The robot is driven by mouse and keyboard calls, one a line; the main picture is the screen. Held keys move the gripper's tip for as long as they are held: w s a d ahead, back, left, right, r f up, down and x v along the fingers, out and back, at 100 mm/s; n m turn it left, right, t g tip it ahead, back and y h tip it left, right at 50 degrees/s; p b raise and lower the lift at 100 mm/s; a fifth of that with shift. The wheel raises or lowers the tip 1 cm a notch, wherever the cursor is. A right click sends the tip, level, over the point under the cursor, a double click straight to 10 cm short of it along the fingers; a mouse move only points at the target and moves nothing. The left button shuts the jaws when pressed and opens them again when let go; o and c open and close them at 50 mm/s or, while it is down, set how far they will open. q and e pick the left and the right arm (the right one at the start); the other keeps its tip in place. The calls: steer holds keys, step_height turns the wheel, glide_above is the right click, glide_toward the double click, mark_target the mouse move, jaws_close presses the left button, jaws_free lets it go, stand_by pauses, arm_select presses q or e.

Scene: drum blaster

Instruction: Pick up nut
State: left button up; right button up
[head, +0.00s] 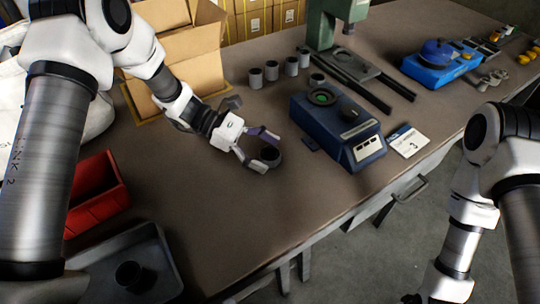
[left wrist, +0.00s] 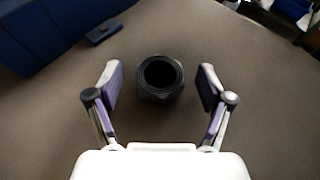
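The nut (left wrist: 160,78) is a dark, thick ring with a round hole, lying on the brown table. In the left wrist view it sits between the two spread fingers of my left gripper (left wrist: 160,88), with a gap on each side. In the head view the nut (head: 270,154) is at the fingertips of my left gripper (head: 262,150), partly hidden by them. My left gripper is open and holds nothing.
A blue device (head: 337,126) stands just right of the nut, with a white card (head: 408,141) beside it. Several grey cylinders (head: 272,70) stand behind. A red bin (head: 97,192), a grey tray (head: 165,266) holding a dark piece, and an open carton (head: 190,55) are left.

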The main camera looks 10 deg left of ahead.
arm_select(q)
steer(key=c, duration=1.3)
steer(key=shift+c, duration=0.2)
steer(key=shift+r, duration=0.15)
